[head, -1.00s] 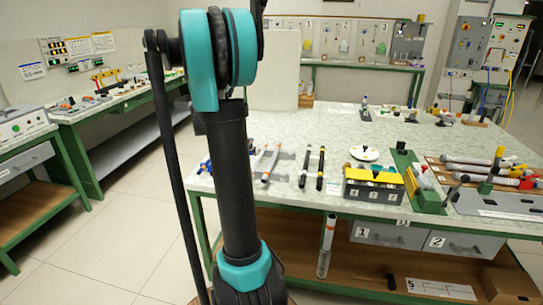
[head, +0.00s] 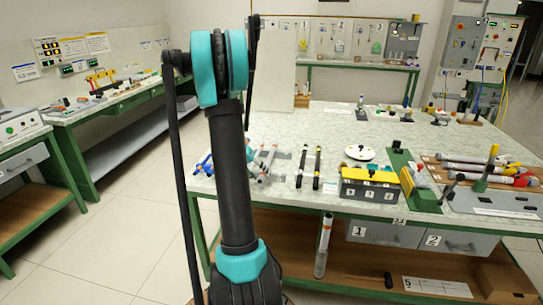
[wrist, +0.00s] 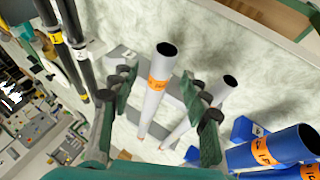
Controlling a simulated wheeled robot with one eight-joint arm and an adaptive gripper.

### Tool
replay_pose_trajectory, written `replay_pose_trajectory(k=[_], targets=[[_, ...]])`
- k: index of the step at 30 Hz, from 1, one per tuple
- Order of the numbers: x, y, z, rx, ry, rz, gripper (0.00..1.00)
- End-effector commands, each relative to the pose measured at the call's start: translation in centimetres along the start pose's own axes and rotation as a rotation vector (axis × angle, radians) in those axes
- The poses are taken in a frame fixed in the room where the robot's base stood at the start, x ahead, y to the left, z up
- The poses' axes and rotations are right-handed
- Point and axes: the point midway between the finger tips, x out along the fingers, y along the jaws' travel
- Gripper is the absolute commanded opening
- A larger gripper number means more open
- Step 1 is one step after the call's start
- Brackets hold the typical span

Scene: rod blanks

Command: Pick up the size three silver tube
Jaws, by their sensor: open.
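Two silver tubes lie at an angle in the wrist view. The nearer one, a silver tube with an orange label (wrist: 153,100), lies between the fingers of my gripper (wrist: 160,80). Its dark open end points up in the picture. The other silver tube (wrist: 212,101) passes by the right finger, which partly covers it. The label marks are too small to read surely, so I cannot tell which is size three. My gripper is open and holds nothing. In the head view the silver tubes (head: 268,160) show just right of my arm, which hides most of the gripper.
Blue tubes with orange labels (wrist: 264,150) lie close to the right finger. A yellow-topped box (head: 369,184) stands further right on the table.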

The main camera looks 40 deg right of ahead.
Motion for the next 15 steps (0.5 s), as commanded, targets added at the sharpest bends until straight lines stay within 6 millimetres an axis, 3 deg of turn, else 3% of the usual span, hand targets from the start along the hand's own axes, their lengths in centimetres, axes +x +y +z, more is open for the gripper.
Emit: replay_pose_trajectory(k=[10,15], targets=[[0.73,0.01,0.01,0.000,0.000,0.000,0.45],[0.72,0.01,0.01,0.000,0.000,0.000,0.24]])
